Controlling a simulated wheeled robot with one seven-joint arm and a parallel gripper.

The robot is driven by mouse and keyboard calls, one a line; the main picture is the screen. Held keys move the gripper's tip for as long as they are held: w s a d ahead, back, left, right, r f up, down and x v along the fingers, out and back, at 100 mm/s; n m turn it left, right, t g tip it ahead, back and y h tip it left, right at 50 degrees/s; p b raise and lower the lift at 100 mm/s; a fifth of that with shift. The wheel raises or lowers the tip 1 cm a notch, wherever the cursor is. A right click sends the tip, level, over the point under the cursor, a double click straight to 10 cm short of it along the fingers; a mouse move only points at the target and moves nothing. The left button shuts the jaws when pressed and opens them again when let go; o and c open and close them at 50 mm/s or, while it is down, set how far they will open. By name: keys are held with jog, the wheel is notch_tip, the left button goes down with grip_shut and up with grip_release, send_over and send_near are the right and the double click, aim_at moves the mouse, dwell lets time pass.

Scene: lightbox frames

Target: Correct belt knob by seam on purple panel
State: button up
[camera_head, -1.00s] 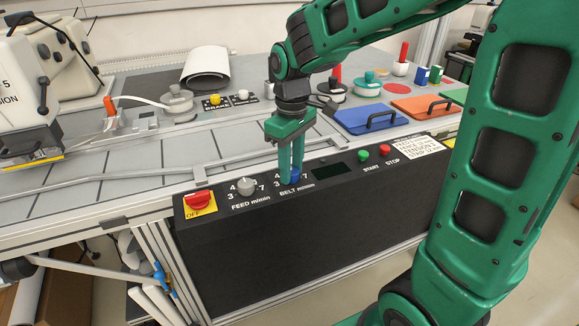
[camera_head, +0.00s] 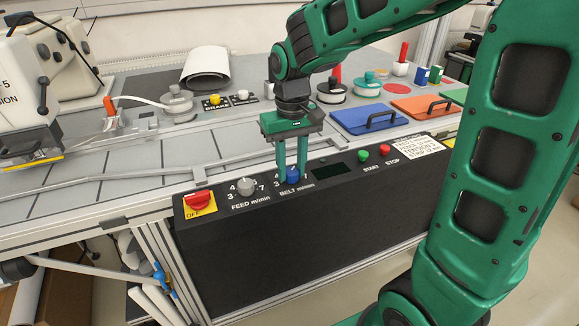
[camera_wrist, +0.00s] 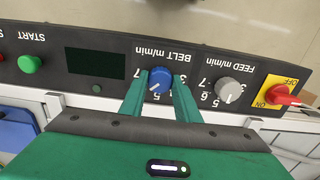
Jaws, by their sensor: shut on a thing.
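The blue BELT knob (camera_head: 293,175) sits on the sloping front of the black control panel, right of the grey FEED knob (camera_head: 246,186). My gripper (camera_head: 292,173) points down with one finger on each side of the blue knob and is shut on it. In the wrist view the BELT knob (camera_wrist: 160,80) is between the green fingers (camera_wrist: 159,84), and its white pointer line slants toward the lower left. Part of the BELT scale is hidden by the fingers. I see no panel that is clearly purple.
A red switch on a yellow plate (camera_head: 198,202) is at the panel's left end. A dark display (camera_head: 328,170), a green START button (camera_head: 362,155) and a red STOP button (camera_head: 384,150) lie to the right. Blue (camera_head: 368,118) and orange (camera_head: 422,106) handled lids are behind.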

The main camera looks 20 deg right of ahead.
aim_at(291, 170)
jog(key=shift+w+r, duration=0.1)
jog(key=o, duration=1)
jog(key=shift+o, duration=0.2)
notch_tip(291, 170, up, 11)
jog(key=shift+f, duration=0.2)
